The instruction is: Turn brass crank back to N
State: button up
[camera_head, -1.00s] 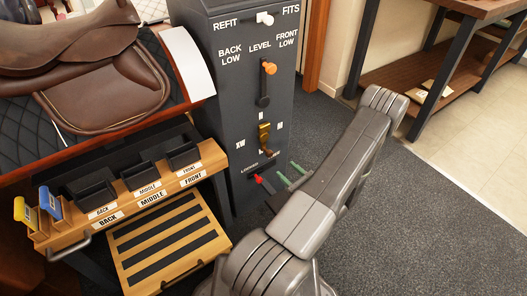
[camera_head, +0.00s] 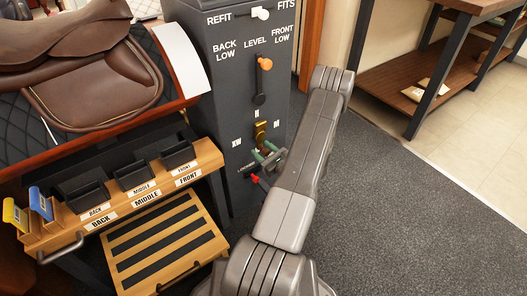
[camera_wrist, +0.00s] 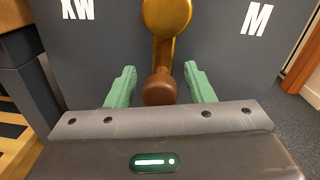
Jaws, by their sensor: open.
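The brass crank (camera_head: 260,131) is on the front of the dark grey cabinet, below the orange-knobbed lever. In the wrist view the brass crank (camera_wrist: 165,18) has its round hub at the top and its arm hanging down to a brown knob (camera_wrist: 159,87). The knob lies between the green fingers of my gripper (camera_wrist: 160,80), with gaps on both sides. My gripper (camera_head: 263,160) is open at the crank's lower end and hides the knob in the head view. XW is left of the crank, M right, and a small letter above it.
The orange-knobbed lever (camera_head: 265,64) stands above the crank on the cabinet (camera_head: 228,85). A red-tipped lever (camera_head: 259,182) is just below my gripper. A wooden rack with labelled bins (camera_head: 135,195) is at left, near a brown saddle (camera_head: 90,75). Carpet at right is clear.

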grip_shut()
